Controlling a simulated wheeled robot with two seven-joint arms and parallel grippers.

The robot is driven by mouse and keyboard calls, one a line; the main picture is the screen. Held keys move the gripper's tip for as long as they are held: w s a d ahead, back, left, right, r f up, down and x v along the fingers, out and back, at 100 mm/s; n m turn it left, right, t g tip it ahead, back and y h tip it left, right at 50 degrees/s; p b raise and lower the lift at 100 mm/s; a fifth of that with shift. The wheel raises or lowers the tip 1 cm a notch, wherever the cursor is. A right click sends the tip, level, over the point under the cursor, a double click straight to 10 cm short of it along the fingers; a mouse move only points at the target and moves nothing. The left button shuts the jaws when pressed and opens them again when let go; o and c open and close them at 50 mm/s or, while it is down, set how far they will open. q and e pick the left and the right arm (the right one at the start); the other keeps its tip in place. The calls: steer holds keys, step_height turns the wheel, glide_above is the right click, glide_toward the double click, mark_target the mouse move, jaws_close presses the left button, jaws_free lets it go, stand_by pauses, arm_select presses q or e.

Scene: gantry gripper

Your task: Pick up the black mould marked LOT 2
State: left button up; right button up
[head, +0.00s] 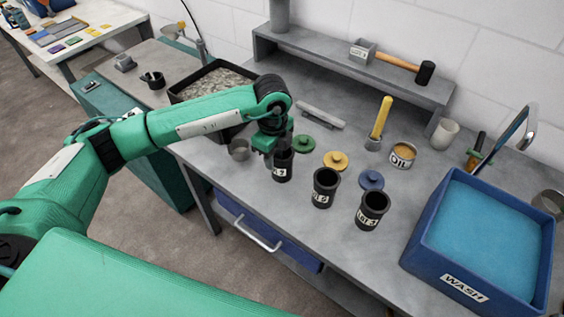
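Three black cup-shaped moulds stand upright in a slanting row on the grey bench. The leftmost mould (283,168) has a white label whose mark is too small and partly hidden to read surely; it may end in 2. The middle mould (324,188) has a label I cannot read surely. The right mould (373,210) appears marked LOT 3. My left gripper (272,148) is low at the leftmost mould's rim, pointing down and covering part of it. Its fingers are dark and blurred against the mould, so I cannot tell whether they grip it. My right gripper is out of view.
Green (304,143), yellow (336,160) and blue (371,180) lids lie behind the moulds. A small grey cup (239,150) stands left of my gripper. An OIL tin (402,155) is behind, and a blue WASH tub (427,222) fills the right.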

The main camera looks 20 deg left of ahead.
mark_target(276, 182)
arm_select(q)
steer(key=f, duration=0.1)
steer(key=f+p, duration=0.1)
steer(key=f, duration=0.1)
steer(key=shift+d+f, duration=0.2)
steer(key=shift+d, duration=0.1)
steer(key=shift+f, duration=0.3)
jaws_close()
